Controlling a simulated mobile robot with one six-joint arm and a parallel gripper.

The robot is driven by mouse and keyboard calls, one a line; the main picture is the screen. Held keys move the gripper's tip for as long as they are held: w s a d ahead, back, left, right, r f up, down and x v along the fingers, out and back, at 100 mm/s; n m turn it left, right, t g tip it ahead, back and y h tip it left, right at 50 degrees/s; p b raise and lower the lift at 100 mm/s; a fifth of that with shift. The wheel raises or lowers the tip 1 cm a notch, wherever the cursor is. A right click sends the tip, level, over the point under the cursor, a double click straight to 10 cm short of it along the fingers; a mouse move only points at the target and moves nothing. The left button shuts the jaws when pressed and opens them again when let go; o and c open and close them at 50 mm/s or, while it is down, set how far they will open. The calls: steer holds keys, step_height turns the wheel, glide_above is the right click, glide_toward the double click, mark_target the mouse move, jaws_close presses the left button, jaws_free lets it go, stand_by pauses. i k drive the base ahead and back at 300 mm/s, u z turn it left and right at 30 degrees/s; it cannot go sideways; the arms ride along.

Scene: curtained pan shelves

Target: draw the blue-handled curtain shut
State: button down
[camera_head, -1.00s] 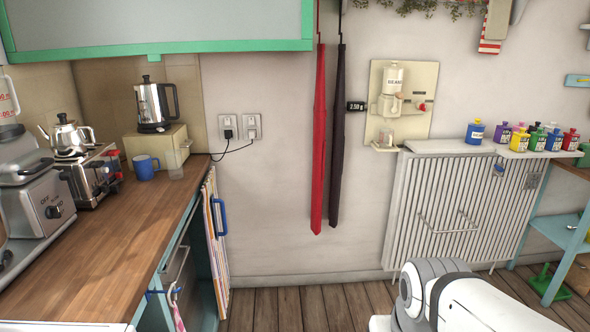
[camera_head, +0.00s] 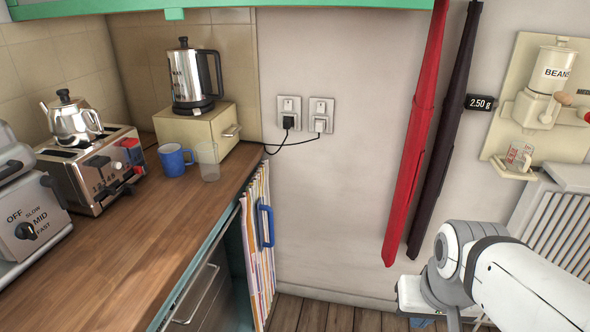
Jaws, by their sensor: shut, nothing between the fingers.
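The striped curtain (camera_head: 259,275) hangs gathered in narrow folds at the far end of the opening under the wooden counter. Its blue handle (camera_head: 265,226) is upright on the folds, near the wall. The curtain is drawn open, and the teal-framed opening beside it is uncovered. My white arm comes in at the lower right, well apart from the curtain. I cannot see the fingers of my gripper.
The counter (camera_head: 130,255) edge runs above the opening, with a metal bar handle (camera_head: 195,300) below it. A blue mug (camera_head: 174,160), glass, toaster and kettles stand on top.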

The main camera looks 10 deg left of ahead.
mark_target(246, 216)
steer(key=u, duration=0.25)
steer(key=i, duration=1.3)
steer(key=u, duration=0.3)
